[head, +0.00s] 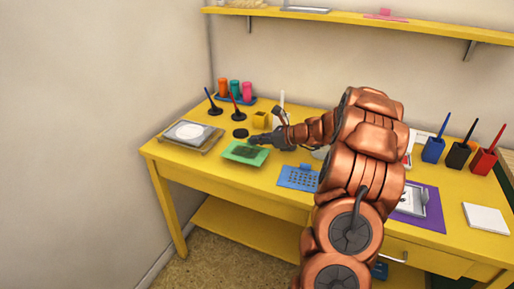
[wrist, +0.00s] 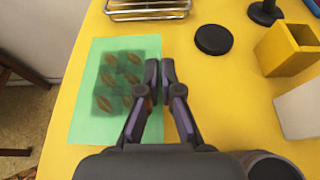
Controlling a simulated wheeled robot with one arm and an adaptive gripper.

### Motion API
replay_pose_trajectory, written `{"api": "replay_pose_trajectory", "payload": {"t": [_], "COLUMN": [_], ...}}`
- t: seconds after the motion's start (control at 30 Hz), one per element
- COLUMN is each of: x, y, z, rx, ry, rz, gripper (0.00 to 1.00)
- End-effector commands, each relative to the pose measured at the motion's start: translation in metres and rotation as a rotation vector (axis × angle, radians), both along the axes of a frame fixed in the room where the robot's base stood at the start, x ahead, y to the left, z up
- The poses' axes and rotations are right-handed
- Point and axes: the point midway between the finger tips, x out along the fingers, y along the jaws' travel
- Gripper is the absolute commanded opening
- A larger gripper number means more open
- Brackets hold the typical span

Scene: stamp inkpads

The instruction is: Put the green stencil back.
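The green stencil (head: 234,157) is a flat sheet at the left front of the yellow table, with a dark patch. In the wrist view the stencil (wrist: 88,130) shows brown leaf shapes inside that patch. My gripper (head: 281,141) is at its right edge. In the wrist view my gripper (wrist: 160,68) has its fingertips almost together, straddling that edge; it looks shut on the stencil there, though the gripped part is hidden between the fingers. I cannot tell whether the sheet touches the table or is slightly raised.
A blue stencil (head: 296,179) lies to the right. Behind are a black disc (head: 240,133), a yellow holder (head: 260,119) and stamps on stands. A rack (head: 186,137) stands at the far left. A purple mat (head: 425,216) and colored holders are on the right; a shelf (head: 355,22) is above.

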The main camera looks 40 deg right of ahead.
Motion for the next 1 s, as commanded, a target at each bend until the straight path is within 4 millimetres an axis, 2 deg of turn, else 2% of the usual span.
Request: {"api": "replay_pose_trajectory", "payload": {"t": [0.1,0.2,0.53,0.8,1.0], "x": [-0.001,-0.001,-0.001,-0.001,-0.001], "y": [-0.001,-0.001,-0.001,-0.001,-0.001], "z": [-0.021,-0.03,-0.031,-0.031,-0.031], "rx": [0.003,0.002,0.001,0.0,0.0], "ry": [0.004,0.002,0.001,0.001,0.001], "rz": [-0.003,-0.002,-0.003,-0.003,-0.003], "gripper": [0.0,0.0,0.0,0.3,0.31]}}
